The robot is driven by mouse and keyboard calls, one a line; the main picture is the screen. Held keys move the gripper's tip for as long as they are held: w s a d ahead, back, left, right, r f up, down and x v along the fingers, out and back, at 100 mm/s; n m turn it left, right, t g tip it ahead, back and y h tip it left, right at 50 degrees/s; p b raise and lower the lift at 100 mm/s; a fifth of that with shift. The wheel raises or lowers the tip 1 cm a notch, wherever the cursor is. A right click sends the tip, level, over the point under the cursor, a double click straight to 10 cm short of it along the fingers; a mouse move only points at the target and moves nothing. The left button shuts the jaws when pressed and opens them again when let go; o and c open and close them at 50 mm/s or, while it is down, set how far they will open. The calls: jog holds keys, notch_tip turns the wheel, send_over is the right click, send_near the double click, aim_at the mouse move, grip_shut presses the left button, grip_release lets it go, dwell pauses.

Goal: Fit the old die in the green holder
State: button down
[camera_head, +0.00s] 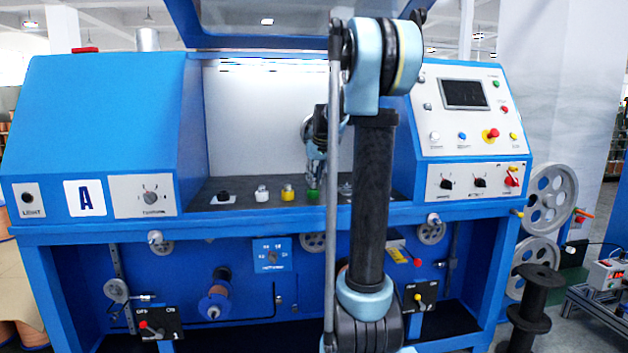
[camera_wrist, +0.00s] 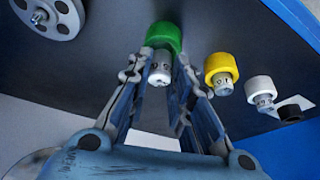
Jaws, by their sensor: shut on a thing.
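The green holder (camera_head: 313,195) stands on the dark shelf of the blue machine, partly hidden by my arm in the head view. In the wrist view the green holder (camera_wrist: 164,36) is just beyond my fingertips. The old die (camera_wrist: 160,70) is a small grey metal cylinder between my two fingers, in line with the green holder. My gripper (camera_wrist: 162,62) is shut on it. The die appears to meet the holder; I cannot tell how deep it sits. In the head view my gripper (camera_head: 315,180) is right above the green holder, with the die too small to make out.
A yellow holder (camera_wrist: 221,66) and a white holder (camera_wrist: 261,90) stand alongside, each with a grey die. A black holder (camera_wrist: 290,112) is farther along. A grey pulley wheel (camera_wrist: 52,12) is at the wrist view's upper left. A control panel (camera_head: 470,110) is at the right.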

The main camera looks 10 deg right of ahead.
jog(key=shift+f, duration=0.75)
jog(key=shift+f, duration=0.4)
dwell(0.5)
jog(key=c, duration=1.4)
grip_release()
jog(key=shift+o, duration=0.2)
jog(key=v, duration=1.2)
